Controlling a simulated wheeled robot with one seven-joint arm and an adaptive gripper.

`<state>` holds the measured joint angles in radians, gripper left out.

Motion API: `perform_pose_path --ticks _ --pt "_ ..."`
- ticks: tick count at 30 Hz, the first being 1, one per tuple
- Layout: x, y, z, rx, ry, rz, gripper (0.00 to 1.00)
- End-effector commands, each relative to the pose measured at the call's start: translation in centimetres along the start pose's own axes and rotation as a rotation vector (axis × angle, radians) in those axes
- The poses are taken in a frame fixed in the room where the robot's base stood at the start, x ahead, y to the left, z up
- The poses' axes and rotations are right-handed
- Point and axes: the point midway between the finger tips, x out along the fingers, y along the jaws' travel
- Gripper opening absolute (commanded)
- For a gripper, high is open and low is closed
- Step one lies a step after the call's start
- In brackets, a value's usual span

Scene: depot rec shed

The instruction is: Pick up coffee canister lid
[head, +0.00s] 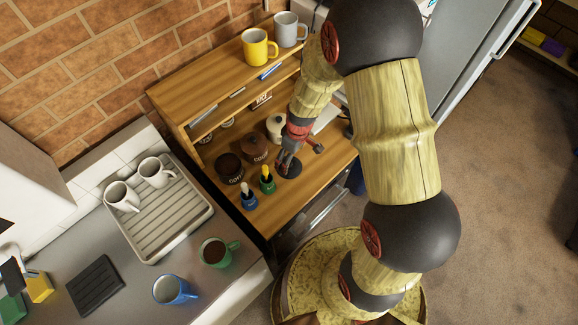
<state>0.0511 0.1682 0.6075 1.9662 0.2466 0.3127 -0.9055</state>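A dark round disc, which looks like the coffee canister lid (293,171), lies flat on the wooden desk. My gripper (285,167) points down over this lid, its fingertips at or just above it. I cannot tell whether they touch it or how far apart they are. The dark brown coffee canister (229,168) stands to the left, its top looking open and dark inside. The gripper hides part of the lid.
A brown canister (254,147) and a white one (275,126) stand behind the gripper. A blue bottle (249,198) and a green bottle (267,181) stand close to the lid's left. A shelf with a yellow mug (256,49) rises behind.

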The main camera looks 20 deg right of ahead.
Motion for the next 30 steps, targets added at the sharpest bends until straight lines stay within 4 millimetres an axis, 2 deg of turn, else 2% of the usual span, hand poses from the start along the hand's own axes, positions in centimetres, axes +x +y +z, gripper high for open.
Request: perform_pose_path --ticks 6,10,17,30 --pt "3.2 -0.5 0.3 0.001 -0.004 -0.003 0.79" --pt "4.5 -0.4 0.2 0.001 -0.002 -0.001 0.79" --pt "4.5 -0.4 0.2 0.001 -0.001 -0.001 0.78" --pt "4.5 -0.4 0.2 0.001 -0.001 -0.001 0.53"
